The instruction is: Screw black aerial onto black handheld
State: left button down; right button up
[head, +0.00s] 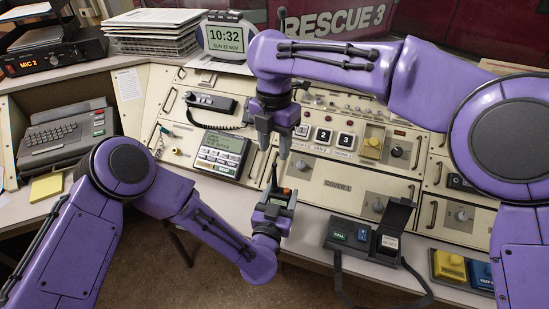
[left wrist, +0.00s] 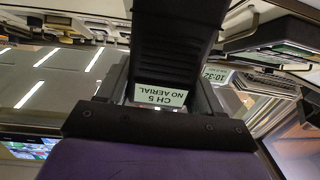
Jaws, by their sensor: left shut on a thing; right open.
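The black handheld (head: 283,198) is upright in my left gripper (head: 271,211), above the front edge of the console; an orange part shows at its top. In the left wrist view the dark ribbed body of the handheld (left wrist: 175,42) fills the middle, with a label reading "CH 5 NO AERIAL". A thin dark rod, seemingly the black aerial (head: 274,176), stands at the top left of the handheld; I cannot tell whether it is seated. My right gripper (head: 275,136) is open, pointing down just above the rod, with nothing clearly between its fingers.
The console (head: 330,187) with knobs and buttons lies behind both grippers. A corded handset (head: 211,101) and a grey keypad unit (head: 222,153) are at left. An open black case (head: 395,220) and a box with green and blue buttons (head: 347,236) stand right of the handheld.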

aim_at(275, 186)
notch_tip(275, 186, down, 10)
jog(key=shift+f, duration=0.25)
grip_shut()
jog(key=m, duration=1.3)
jog(key=shift+c, duration=0.5)
grip_release()
